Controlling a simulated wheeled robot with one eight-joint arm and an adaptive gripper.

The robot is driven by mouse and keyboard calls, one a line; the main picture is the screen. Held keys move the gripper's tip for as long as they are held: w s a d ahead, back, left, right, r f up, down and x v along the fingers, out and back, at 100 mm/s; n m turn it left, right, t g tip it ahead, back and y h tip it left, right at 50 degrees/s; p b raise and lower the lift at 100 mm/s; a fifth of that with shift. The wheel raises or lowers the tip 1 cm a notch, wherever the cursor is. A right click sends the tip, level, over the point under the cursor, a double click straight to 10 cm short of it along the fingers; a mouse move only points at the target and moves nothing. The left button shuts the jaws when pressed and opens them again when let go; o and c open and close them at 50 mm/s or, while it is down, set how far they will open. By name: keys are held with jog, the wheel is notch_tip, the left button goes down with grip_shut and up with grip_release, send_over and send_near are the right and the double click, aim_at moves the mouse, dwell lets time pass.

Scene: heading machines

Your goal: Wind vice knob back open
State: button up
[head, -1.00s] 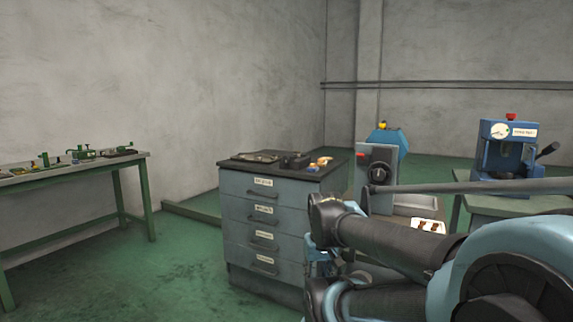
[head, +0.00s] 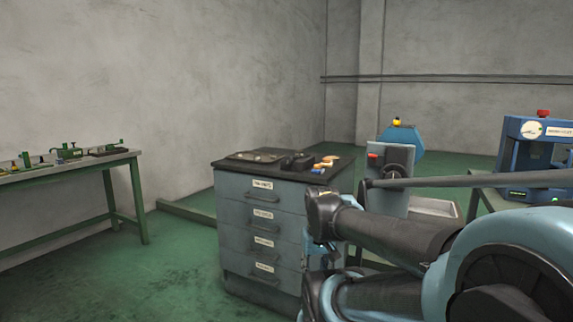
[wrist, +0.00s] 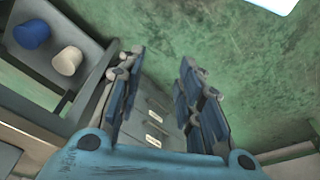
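No vice knob can be made out with certainty. A green bench (head: 75,174) at the far left bears several small green fixtures (head: 66,151), too small to tell which is a vice or where a knob is. My gripper (wrist: 162,62) is open and empty in the wrist view, its two blue-grey fingers apart above the green floor and well away from that bench. In the head view my folded arm hides most of the gripper.
A grey drawer cabinet (head: 264,215) with a dark top stands ahead. A grey-and-blue machine (head: 399,160) and a blue press (head: 545,150) stand to the right. Blue (wrist: 32,34) and cream (wrist: 67,60) round pieces show in the wrist view. Floor between bench and cabinet is clear.

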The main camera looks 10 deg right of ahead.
aim_at(287, 161)
jog(key=o, duration=0.5)
jog(key=shift+s+r, duration=0.2)
jog(key=w+d+r+m+t+h, duration=0.15)
jog(key=w+r+h, duration=0.35)
jog(key=w, duration=0.7)
jog(key=w+d+r+m+t+h, duration=0.1)
jog(key=w+d+r+t+h, duration=0.2)
jog(key=w+r, duration=0.75)
jog(key=w+a+r+t+h, duration=0.2)
jog(key=w+a+t, duration=0.2)
jog(key=w+a, duration=0.5)
jog(key=w+a+r+t+h, duration=0.25)
jog(key=w+a, duration=0.45)
jog(key=w, duration=0.5)
jog(key=shift+m+t+y, duration=0.25)
jog(key=shift+t+y, duration=0.05)
jog(key=shift+y, duration=0.15)
jog(key=x, duration=1.7)
jog(key=shift+d+f, duration=0.15)
jog(key=c, duration=1.1)
